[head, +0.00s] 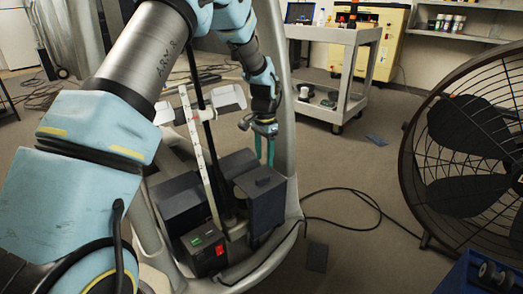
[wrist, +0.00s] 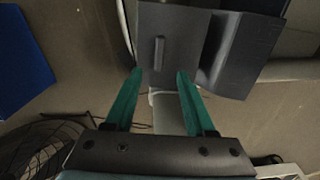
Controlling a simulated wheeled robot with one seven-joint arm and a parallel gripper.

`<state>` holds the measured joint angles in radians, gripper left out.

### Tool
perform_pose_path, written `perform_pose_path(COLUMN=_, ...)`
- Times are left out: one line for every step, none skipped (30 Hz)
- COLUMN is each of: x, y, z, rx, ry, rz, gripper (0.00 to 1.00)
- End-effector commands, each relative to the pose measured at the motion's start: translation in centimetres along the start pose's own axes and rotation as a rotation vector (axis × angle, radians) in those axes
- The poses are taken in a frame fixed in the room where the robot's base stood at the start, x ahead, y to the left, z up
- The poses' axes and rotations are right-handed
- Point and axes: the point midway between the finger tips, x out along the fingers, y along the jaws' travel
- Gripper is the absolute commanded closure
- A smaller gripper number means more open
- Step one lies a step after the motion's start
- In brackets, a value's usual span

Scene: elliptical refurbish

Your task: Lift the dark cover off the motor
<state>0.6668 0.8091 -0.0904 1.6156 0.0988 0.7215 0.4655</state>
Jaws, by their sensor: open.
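The dark cover (head: 265,205) is a dark grey box shape low on the elliptical machine's frame, with a small raised handle on its top. In the wrist view the cover (wrist: 180,28) is a grey panel, and its handle (wrist: 159,53) is a short upright bar. My gripper (head: 265,163) hangs pointing down above the cover. Its two teal fingers are apart and empty. In the wrist view the gripper (wrist: 160,74) has its fingertips just short of the handle, one to each side of its line. The motor is hidden.
A dark housing (head: 185,200) and a black box with green and red switches (head: 205,251) sit left of the cover. The machine's light frame (head: 291,120) rises close behind my gripper. A large fan (head: 470,150) stands right; a cable (head: 350,190) crosses the floor. A cart (head: 330,36) stands behind.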

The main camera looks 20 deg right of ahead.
Motion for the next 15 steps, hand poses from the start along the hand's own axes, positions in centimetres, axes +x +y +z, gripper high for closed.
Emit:
perform_pose_path(x=1.3, y=0.1, z=0.1, rx=0.0, ry=-0.003, rz=0.002, gripper=0.45)
perform_pose_path(x=1.8, y=0.1, z=0.1, rx=0.0, ry=-0.003, rz=0.002, gripper=0.45)
perform_pose_path(x=2.5, y=0.1, z=0.1, rx=0.0, ry=-0.003, rz=0.002, gripper=0.45)
perform_pose_path(x=3.1, y=0.0, z=0.1, rx=0.0, ry=-0.002, rz=0.001, gripper=0.45)
perform_pose_path(x=3.6, y=0.0, z=0.1, rx=-0.001, ry=-0.003, rz=0.001, gripper=0.45)
perform_pose_path(x=4.2, y=0.0, z=0.1, rx=-0.001, ry=-0.003, rz=0.001, gripper=0.45)
perform_pose_path(x=4.7, y=0.0, z=0.1, rx=-0.001, ry=-0.002, rz=0.001, gripper=0.45)
perform_pose_path(x=5.2, y=0.0, z=0.1, rx=-0.001, ry=-0.002, rz=0.001, gripper=0.45)
perform_pose_path(x=5.7, y=0.0, z=0.1, rx=-0.001, ry=-0.002, rz=0.001, gripper=0.45)
perform_pose_path(x=6.0, y=0.0, z=0.1, rx=-0.001, ry=-0.002, rz=0.0, gripper=0.45)
perform_pose_path(x=6.3, y=0.0, z=0.1, rx=-0.002, ry=-0.001, rz=0.0, gripper=0.45)
perform_pose_path(x=6.7, y=0.0, z=0.1, rx=-0.002, ry=-0.001, rz=0.0, gripper=0.45)
perform_pose_path(x=6.9, y=0.0, z=0.1, rx=-0.002, ry=-0.001, rz=0.0, gripper=0.45)
perform_pose_path(x=7.1, y=-0.1, z=0.1, rx=-0.002, ry=-0.001, rz=0.0, gripper=0.45)
perform_pose_path(x=7.3, y=-0.1, z=0.1, rx=-0.002, ry=0.0, rz=0.0, gripper=0.45)
